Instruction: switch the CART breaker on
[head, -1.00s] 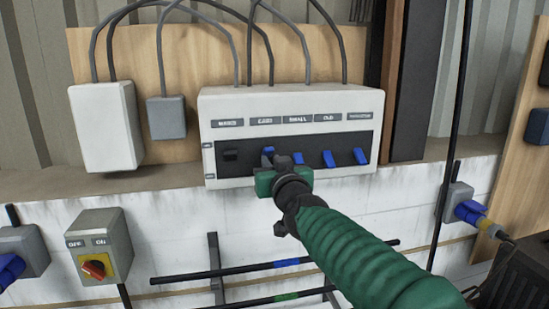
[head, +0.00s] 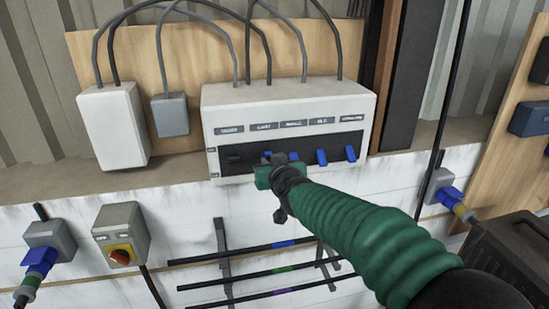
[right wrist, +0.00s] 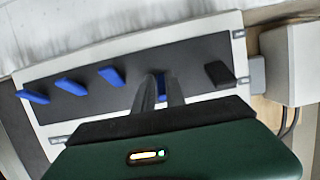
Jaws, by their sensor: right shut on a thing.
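The white breaker box (head: 222,106) hangs on the wall, with a row of levers on a dark strip under small labels. The second lever from the left, under the label that seems to read CART, is blue (head: 265,155) and mostly hidden by my right gripper (head: 268,164). In the right wrist view this blue CART lever (right wrist: 161,86) shows between the two dark fingers of my right gripper (right wrist: 160,88), which are shut on it. Whether it stands on or off cannot be told. My left gripper is not in view.
A black lever (right wrist: 219,74) is on one side; other blue levers (head: 321,157) are on the other. Cables (head: 247,45) run into the box top. A grey switch with a red knob (head: 120,256) and a rack of rods (head: 222,255) are below.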

